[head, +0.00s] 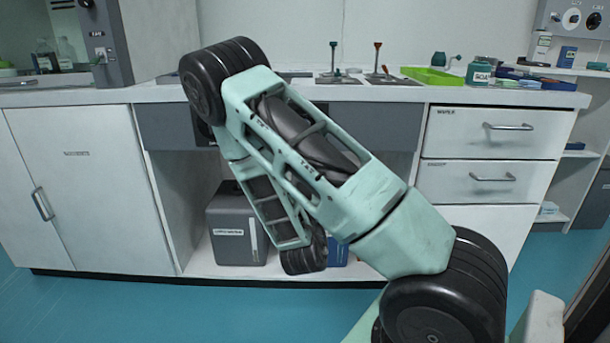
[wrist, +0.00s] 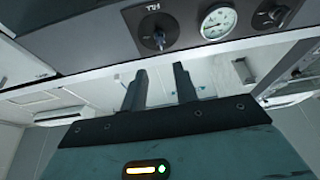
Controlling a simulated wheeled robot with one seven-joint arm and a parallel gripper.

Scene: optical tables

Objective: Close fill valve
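The knob lies beyond the fingertips, above the gap in the picture, and does not appear touched. In the head view my arm folds down in front of the bench, and my gripper cannot be made out there. The valve cannot be made out in the head view either.
A round gauge (wrist: 218,22) and another knob (wrist: 272,16) sit beside the valve. The white worktop (head: 380,93) carries a green tray (head: 432,76) and a labelled jar (head: 480,71). Below stand a grey container (head: 232,228) and white drawers (head: 490,140). Blue floor (head: 100,305) lies clear at left.

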